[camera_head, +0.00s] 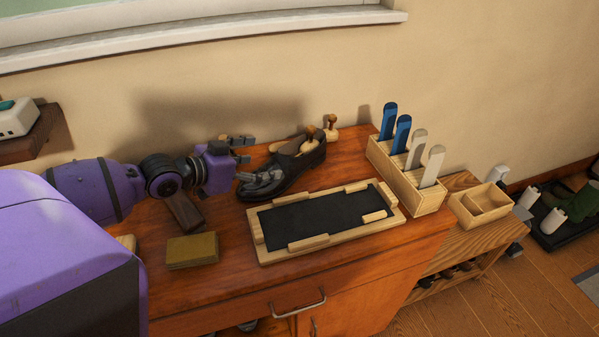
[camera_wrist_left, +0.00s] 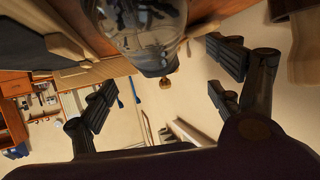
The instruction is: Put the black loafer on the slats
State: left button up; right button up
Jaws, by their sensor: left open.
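The black loafer (camera_head: 287,170) lies on the wooden cabinet top behind the tray, its toe toward my left gripper, with a wooden shoe tree in its opening. Its shiny dark surface fills the top middle of the left wrist view (camera_wrist_left: 148,25). My left gripper (camera_head: 250,162) is open at the toe end, its near fingers overlapping the toe. In the left wrist view its fingers (camera_wrist_left: 160,88) stand wide apart, the shoe between and beyond them; contact cannot be told. Slats may be those of the low wooden rack (camera_head: 452,252) at right. My right gripper is out of view.
A light wooden tray (camera_head: 335,243) with a black mat and raised blocks sits in front of the loafer. A box (camera_head: 428,200) with blue and pale upright pieces stands right. A yellowish block (camera_head: 192,251) lies front left. The wall is close behind.

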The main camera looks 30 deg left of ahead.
aim_at(274, 162)
pick_arm(q)
jog(key=shift+w+d+f, duration=0.1)
jog(key=shift+w+f, duration=0.15)
jog(key=shift+w, duration=0.3)
jog(key=shift+w+d, duration=0.15)
jog(key=shift+w, duration=0.05)
jog(key=shift+w+d+f, duration=0.15)
jog(key=shift+w+d, duration=0.3)
jog(key=x, duration=0.4)
jog(key=shift+d+f, duration=0.2)
jog(key=shift+s, duration=0.1)
jog(key=shift+c, duration=1.3)
jog(key=c, duration=1.4)
jog(key=shift+r, duration=0.1)
jog(key=shift+c, duration=0.9)
